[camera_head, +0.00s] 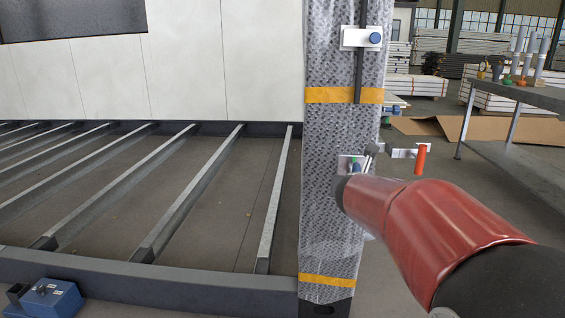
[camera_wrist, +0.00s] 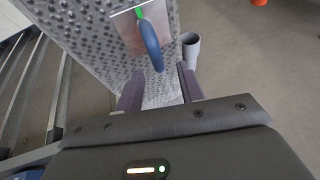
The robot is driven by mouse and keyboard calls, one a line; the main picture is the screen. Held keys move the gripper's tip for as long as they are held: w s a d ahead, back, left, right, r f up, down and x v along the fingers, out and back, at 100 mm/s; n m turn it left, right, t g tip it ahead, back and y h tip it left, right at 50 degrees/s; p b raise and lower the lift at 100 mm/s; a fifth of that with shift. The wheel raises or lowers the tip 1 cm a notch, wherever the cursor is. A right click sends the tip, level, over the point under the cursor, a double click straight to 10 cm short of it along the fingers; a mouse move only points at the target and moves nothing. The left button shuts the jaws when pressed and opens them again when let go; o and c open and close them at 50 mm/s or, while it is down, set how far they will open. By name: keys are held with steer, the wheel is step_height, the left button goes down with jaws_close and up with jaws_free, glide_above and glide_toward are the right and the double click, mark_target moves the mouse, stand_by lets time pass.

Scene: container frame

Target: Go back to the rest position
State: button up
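My gripper (camera_wrist: 158,80) is open in the wrist view, its two dark fingers apart with a gap on both sides of a blue handle (camera_wrist: 150,45). The lower end of the blue handle appears between the fingertips; neither finger visibly touches it. The handle sits on a pale plate with a green mark, on the post (camera_wrist: 85,45) wrapped in dimpled sheet. In the head view, my red arm reaches from the lower right to this wrapped post (camera_head: 335,215) and hides my gripper. The plate with a blue part (camera_head: 355,168) shows just above the arm's end.
An orange-handled lever (camera_head: 421,160) sticks out right of the post. A second plate with a blue knob (camera_head: 375,38) is higher up. A frame of grey beams (camera_head: 190,188) lies left. A workbench (camera_head: 525,95) stands at right. A blue box (camera_head: 50,298) is at lower left.

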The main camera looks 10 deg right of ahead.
steer(key=s+a+r+m+g+p, duration=0.1)
steer(key=s+a+m+g+p, duration=0.3)
steer(key=s+m, duration=1.3)
steer(key=s+a+f+m+g+y+p, duration=0.1)
steer(key=s+a+f+m+y, duration=0.1)
steer(key=s+a+m, duration=0.4)
steer(key=s+a+f+m+g+y, duration=0.1)
steer(key=s+a+f+m+y, duration=0.2)
steer(key=s+a+m, duration=0.3)
steer(key=shift+s+m+y+p, duration=0.4)
steer(key=shift+s+m+y, duration=0.15)
steer(key=shift+m+y, duration=0.15)
steer(key=shift+d, duration=0.1)
steer(key=shift+c, duration=0.4)
